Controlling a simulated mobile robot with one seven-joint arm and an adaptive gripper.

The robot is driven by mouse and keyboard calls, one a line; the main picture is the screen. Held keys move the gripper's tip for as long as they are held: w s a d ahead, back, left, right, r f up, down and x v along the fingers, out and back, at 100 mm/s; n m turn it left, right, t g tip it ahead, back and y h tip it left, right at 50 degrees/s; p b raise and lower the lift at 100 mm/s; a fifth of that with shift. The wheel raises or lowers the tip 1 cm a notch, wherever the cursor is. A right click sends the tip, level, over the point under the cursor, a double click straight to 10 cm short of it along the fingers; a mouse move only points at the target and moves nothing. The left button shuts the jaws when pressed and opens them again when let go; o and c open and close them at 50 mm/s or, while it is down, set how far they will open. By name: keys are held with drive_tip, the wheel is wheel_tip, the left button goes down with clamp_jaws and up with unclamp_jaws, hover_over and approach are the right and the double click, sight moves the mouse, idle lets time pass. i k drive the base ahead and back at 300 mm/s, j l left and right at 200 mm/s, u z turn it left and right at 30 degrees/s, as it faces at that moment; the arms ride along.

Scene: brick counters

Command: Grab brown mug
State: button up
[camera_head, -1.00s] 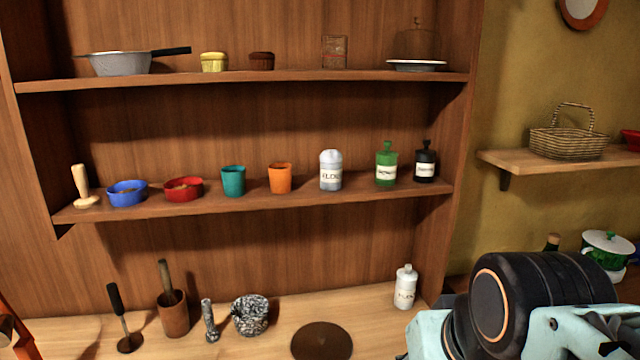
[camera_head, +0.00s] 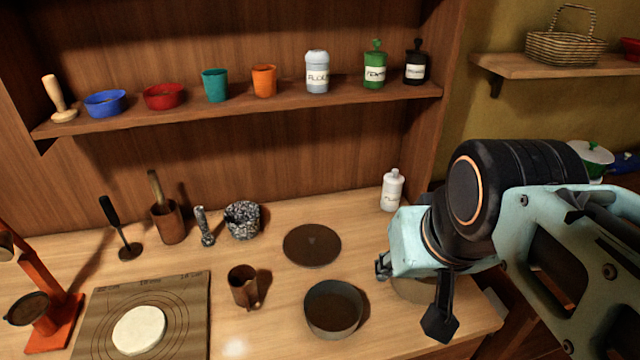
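The brown mug (camera_head: 243,288) stands upright on the wooden counter, left of the centre of the picture, with its handle toward the lower right. My gripper (camera_head: 413,294) is on the right side, well apart from the mug. Its black fingers show spread apart, and I see nothing held between them. My arm hides part of the counter's right end.
A dark round pan (camera_head: 333,308) stands between the mug and my gripper. A brown disc (camera_head: 312,245) lies behind it. A pastry board (camera_head: 190,300) with dough lies left of the mug. A stone mortar (camera_head: 243,220) and a white bottle (camera_head: 393,190) stand at the back.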

sight(247, 296)
drive_tip(key=j+z, duration=0.45)
drive_tip(key=k+j+z, duration=0.2)
drive_tip(key=j+z, duration=0.2)
drive_tip(key=k+j+z, duration=0.2)
drive_tip(key=j+z, duration=0.25)
drive_tip(key=k+j+z, duration=0.1)
drive_tip(key=k+z, duration=0.15)
drive_tip(key=i+l+u, duration=0.2)
drive_tip(key=i+j, duration=0.05)
